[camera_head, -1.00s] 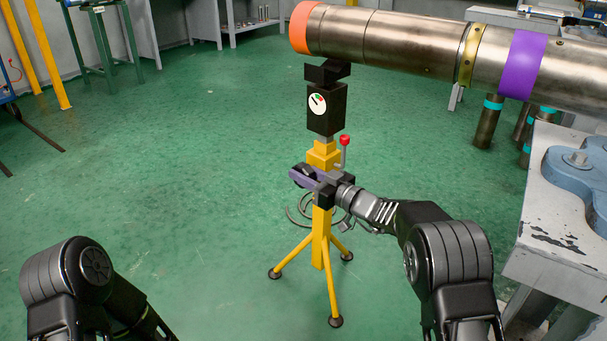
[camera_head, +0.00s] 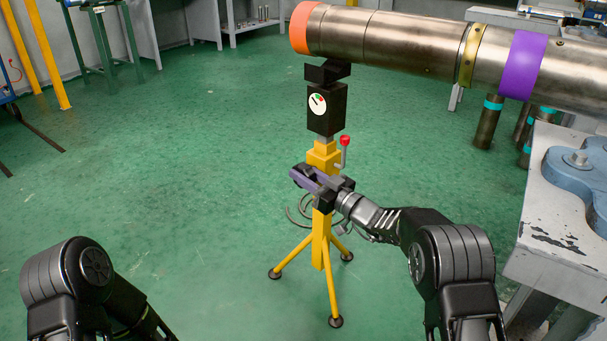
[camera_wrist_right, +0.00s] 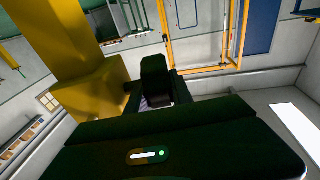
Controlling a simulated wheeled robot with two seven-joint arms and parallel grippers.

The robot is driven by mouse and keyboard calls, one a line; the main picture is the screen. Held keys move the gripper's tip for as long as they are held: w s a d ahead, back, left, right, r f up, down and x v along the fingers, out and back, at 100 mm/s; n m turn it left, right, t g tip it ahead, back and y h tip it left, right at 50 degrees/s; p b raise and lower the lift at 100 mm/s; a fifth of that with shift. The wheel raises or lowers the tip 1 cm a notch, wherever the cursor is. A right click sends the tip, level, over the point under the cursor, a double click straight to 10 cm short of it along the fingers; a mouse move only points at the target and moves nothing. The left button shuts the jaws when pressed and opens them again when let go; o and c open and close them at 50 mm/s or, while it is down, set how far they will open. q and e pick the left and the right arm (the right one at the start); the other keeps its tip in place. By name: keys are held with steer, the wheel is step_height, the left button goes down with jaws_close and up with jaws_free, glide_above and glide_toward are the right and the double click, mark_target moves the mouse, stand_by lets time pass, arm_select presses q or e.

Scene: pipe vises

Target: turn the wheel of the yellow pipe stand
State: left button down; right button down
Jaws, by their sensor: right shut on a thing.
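The yellow pipe stand (camera_head: 320,240) stands upright on its tripod under the pipe, with a black gauge block (camera_head: 326,108) at its top. In the right wrist view, the dark fingers (camera_wrist_right: 157,82) are close together beside the yellow post (camera_wrist_right: 75,55). My left gripper is not in view.
A large metal pipe (camera_head: 410,42) with orange and purple bands lies across the top of the stand. A red-knobbed lever (camera_head: 344,142) rises close by my right gripper. A worn grey table (camera_head: 550,225) stands at the right.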

steer(key=shift+d+f+t+y, duration=0.15)
steer(key=shift+d+t+y, duration=0.05)
steer(key=shift+t+y, duration=0.8)
steer(key=shift+s+t+y, duration=0.1)
steer(key=shift+t+y, duration=0.9)
steer(key=c, duration=1.4)
jaws_free()
steer(key=shift+s+d+f, duration=0.3)
steer(key=shift+d+f, duration=0.05)
steer(key=shift+d, duration=0.1)
steer(key=p+v, duration=0.1)
steer(key=v, duration=0.5)
steer(key=shift+s, duration=0.25)
